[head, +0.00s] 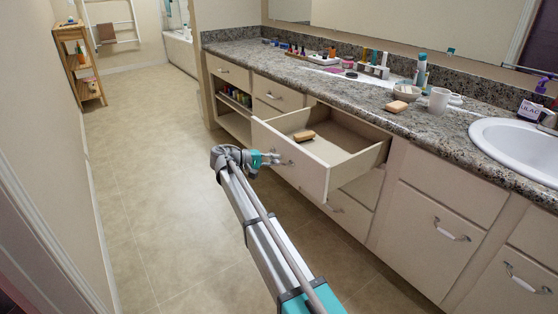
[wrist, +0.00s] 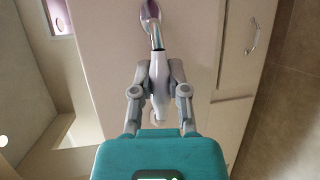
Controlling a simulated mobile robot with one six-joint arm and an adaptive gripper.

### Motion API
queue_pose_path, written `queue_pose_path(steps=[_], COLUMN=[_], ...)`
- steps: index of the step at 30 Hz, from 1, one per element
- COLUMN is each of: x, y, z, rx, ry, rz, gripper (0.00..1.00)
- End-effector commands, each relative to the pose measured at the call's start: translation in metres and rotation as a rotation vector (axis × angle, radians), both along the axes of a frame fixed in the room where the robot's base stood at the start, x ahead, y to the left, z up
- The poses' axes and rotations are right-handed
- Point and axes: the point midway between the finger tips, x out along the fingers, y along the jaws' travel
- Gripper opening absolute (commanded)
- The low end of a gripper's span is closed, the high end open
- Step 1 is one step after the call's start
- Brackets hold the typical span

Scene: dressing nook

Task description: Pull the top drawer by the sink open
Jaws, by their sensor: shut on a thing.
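The top drawer (head: 300,165) left of the sink (head: 522,145) stands pulled well out of the cream cabinet, and its inside shows. My gripper (head: 272,158) is at the drawer's front face in the head view. In the wrist view my gripper (wrist: 158,75) has its fingers closed on the shiny metal drawer handle (wrist: 154,32). The fingers hide part of the handle.
More drawers and doors with metal handles sit below and to the right, such as a cabinet door (head: 430,238). The granite counter (head: 440,125) carries a white mug (head: 439,100), bottles and small items. A wooden shelf (head: 80,65) stands far left. The tiled floor (head: 160,200) is clear.

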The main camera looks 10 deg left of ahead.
Motion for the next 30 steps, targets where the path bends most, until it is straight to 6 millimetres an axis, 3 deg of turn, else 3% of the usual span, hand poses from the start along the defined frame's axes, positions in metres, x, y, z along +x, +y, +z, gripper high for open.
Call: queue_pose_path(steps=[6,7,12,13,23,30], x=[0.003,0.003,0.004,0.005,0.005,-0.011], y=[-0.006,-0.006,-0.007,-0.007,-0.008,-0.022], z=[0.000,0.000,0.000,0.000,0.000,0.001], rx=[0.001,0.001,0.000,0.000,0.001,0.017], ry=[0.001,0.001,0.001,0.001,0.000,0.010], rz=[-0.008,-0.009,-0.009,-0.009,-0.008,-0.009], gripper=[0.00,0.22,0.53,0.55,0.55,0.55])
